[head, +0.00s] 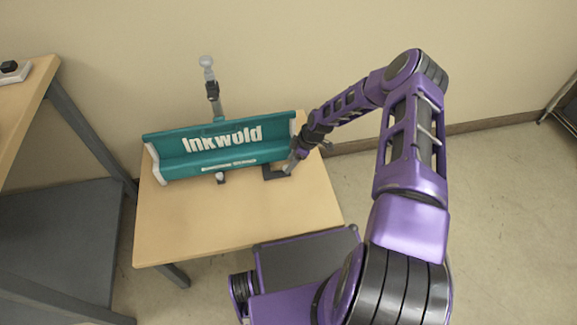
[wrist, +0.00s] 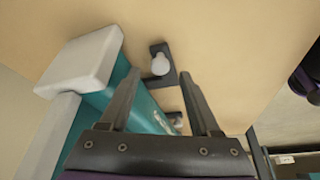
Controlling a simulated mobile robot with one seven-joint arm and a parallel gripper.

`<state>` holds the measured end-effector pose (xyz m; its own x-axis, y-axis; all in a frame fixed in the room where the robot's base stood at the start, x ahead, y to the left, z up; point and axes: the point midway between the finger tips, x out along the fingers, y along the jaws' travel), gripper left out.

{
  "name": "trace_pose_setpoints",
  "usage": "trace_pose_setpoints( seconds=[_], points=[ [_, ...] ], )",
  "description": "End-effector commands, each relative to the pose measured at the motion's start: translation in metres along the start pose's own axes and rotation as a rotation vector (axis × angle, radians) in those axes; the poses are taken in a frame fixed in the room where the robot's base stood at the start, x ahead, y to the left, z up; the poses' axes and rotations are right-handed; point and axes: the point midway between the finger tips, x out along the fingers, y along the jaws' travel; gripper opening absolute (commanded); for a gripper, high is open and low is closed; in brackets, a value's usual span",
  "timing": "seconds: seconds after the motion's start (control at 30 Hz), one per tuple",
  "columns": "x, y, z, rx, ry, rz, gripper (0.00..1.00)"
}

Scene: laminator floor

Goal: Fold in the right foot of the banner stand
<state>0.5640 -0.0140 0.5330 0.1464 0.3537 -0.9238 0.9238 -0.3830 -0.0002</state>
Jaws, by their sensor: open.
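The banner stand (head: 215,150) is a teal case with "Inkwold" lettering and pale end caps, standing on a small wooden table. A dark foot (head: 273,173) sticks out in front of its right end. In the wrist view, a dark foot with a pale round knob (wrist: 160,66) lies just beyond my fingertips, on the tabletop. My gripper (head: 289,168) is low at the right end of the stand, beside that foot. In the wrist view my gripper (wrist: 160,82) has its two fingers apart, with nothing held between them. Contact with the foot cannot be told.
A grey pole with a pale knob (head: 207,70) rises behind the case. Another pale knob (head: 221,178) shows at the case's front middle. The small table (head: 230,225) is clear in front. A taller workbench (head: 25,95) stands left, and a wall is close behind.

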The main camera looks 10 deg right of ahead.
Motion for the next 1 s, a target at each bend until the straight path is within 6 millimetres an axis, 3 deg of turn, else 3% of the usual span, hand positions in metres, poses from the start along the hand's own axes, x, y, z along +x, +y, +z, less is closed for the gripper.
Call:
trace_pose_setpoints(
  seconds=[0.2, 0.53, 0.87, 1.0],
  points=[
    [0.022, 0.000, 0.000, 0.000, -0.001, 0.000, 0.63],
    [0.024, 0.000, 0.000, 0.000, -0.001, 0.001, 0.63],
    [0.024, 0.000, 0.000, 0.000, -0.001, 0.000, 0.04],
    [0.024, 0.000, 0.000, 0.000, -0.001, 0.001, 0.00]
  ],
)
